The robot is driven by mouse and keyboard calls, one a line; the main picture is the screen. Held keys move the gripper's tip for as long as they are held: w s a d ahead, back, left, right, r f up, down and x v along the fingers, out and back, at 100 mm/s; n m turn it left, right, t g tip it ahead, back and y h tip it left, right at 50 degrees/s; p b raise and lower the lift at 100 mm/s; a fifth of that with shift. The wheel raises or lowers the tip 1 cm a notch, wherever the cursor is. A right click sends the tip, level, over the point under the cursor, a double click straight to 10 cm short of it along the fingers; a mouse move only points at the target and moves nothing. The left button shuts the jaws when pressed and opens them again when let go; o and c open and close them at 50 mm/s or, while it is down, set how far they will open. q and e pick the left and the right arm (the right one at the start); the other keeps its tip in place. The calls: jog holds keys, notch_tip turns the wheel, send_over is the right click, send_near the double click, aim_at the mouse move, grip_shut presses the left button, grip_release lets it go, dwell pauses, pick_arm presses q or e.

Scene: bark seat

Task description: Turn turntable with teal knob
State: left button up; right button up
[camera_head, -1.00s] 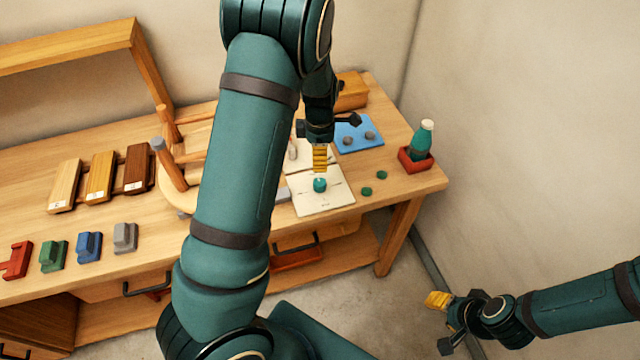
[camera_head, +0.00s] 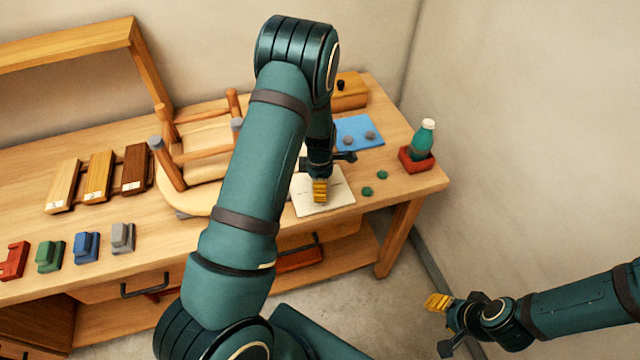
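The turntable shows as a pale square plate (camera_head: 340,199) near the front edge of the bench. Its teal knob is hidden behind my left gripper's yellow fingertips. My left gripper (camera_head: 319,190) points down over the middle of the plate, at the knob's place. I see the fingers nearly edge-on, so I cannot tell whether they are open or shut on the knob. My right gripper (camera_head: 438,302) hangs at the lower right, away from the bench and over the floor. Its finger gap is not clear.
An upturned stool (camera_head: 195,140) stands left of my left arm. A teal bottle (camera_head: 422,138) stands in a red holder (camera_head: 416,161) at the bench's right end.

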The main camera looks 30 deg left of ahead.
pick_arm(q)
jog(key=c, duration=1.2)
